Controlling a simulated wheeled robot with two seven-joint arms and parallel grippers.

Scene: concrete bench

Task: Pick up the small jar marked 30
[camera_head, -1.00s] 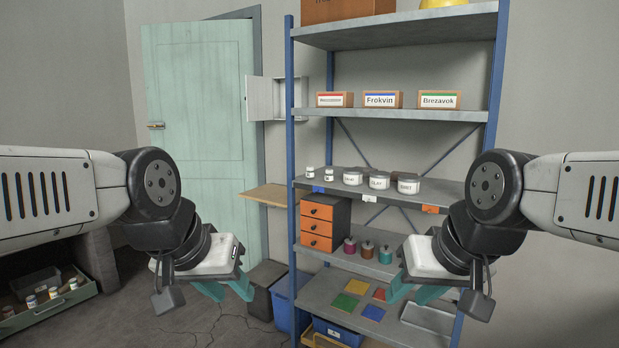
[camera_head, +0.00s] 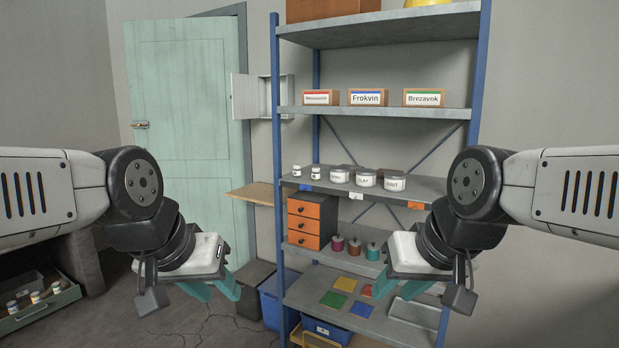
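Two small white jars with dark marks stand side by side at the left end of the middle shelf, a left one (camera_head: 297,172) and a right one (camera_head: 316,175). Their marks are too small to read. Several more small jars (camera_head: 35,297) stand in an open drawer at the lower left, their labels also unreadable. My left gripper (camera_head: 213,289) hangs in front of the door, left of the shelf unit, with its teal fingers apart and empty. My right gripper (camera_head: 411,286) hangs in front of the lower shelves, fingers apart and empty. Neither is near a jar.
Larger labelled jars (camera_head: 366,178) stand right of the small ones. Below are an orange drawer unit (camera_head: 304,223) and coloured spools (camera_head: 354,247). Labelled boxes (camera_head: 368,97) stand above. A wooden board (camera_head: 252,193) juts out left of the unit. Blue posts (camera_head: 277,130) bound the shelves.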

